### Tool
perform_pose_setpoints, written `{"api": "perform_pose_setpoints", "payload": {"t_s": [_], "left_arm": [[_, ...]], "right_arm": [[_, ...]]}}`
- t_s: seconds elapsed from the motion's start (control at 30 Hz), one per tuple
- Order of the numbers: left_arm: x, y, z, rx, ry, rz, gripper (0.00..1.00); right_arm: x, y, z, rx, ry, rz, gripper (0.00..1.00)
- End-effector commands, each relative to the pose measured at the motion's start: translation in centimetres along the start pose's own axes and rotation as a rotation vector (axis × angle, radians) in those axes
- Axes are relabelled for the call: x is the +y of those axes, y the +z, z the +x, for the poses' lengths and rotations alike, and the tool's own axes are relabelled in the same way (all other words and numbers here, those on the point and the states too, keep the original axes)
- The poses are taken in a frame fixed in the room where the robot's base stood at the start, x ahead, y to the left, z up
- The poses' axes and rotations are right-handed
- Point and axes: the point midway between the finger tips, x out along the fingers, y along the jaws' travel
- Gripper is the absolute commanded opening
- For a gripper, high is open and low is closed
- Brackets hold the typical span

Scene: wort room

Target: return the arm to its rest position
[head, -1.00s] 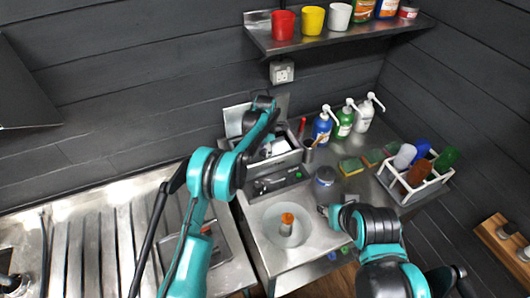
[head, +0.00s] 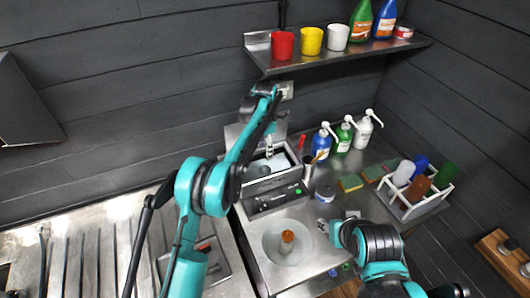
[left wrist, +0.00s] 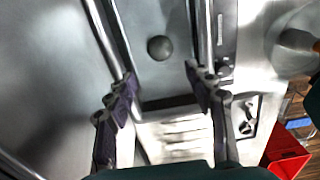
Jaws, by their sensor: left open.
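My left arm (head: 205,187) rises from the lower left and bends over at the top. Its left gripper (head: 269,152) points down above the open steel box (head: 262,184). In the left wrist view the left gripper (left wrist: 161,76) is open, with its two dark fingers apart and nothing between them. A round grey knob or drain (left wrist: 160,47) lies on the metal beyond the fingertips. My right arm (head: 375,245) is at the lower right. Its right gripper (head: 326,226) is small beside the round basin, and its jaws are unclear.
An orange-brown bottle (head: 287,241) stands in the round basin (head: 271,249). Pump bottles (head: 322,144) and a white bottle rack (head: 432,204) stand to the right. A shelf (head: 345,54) with cups overhangs behind the left arm. The ribbed drainboard (head: 85,250) at left is mostly clear.

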Motion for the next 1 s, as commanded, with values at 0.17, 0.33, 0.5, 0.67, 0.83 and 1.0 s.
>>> {"api": "perform_pose_setpoints", "payload": {"t_s": [0.17, 0.33, 0.5, 0.67, 0.83, 1.0], "left_arm": [[0.0, 0.0, 0.0, 0.000, 0.000, 0.000, 0.53], [0.0, 0.0, 0.0, 0.000, 0.000, 0.000, 0.53], [-0.1, -0.4, -0.4, -0.004, 0.006, 0.022, 0.53], [-0.7, -2.4, -2.3, -0.025, 0.042, 0.152, 0.53], [-2.3, -6.0, -5.0, -0.048, 0.110, 0.374, 0.53], [-4.9, -9.9, -6.8, -0.051, 0.188, 0.598, 0.53]], "right_arm": [[0.0, 0.0, 0.0, 0.000, 0.000, 0.000, 0.40], [0.0, 0.0, 0.0, 0.000, 0.000, 0.000, 0.40], [0.0, 0.2, 0.3, 0.000, 0.000, 0.000, 0.40], [0.0, 1.0, 1.4, 0.000, 0.000, 0.000, 0.40], [0.0, 2.2, 3.1, 0.000, 0.000, 0.000, 0.40], [0.0, 3.3, 4.6, 0.000, 0.000, 0.000, 0.40]]}}
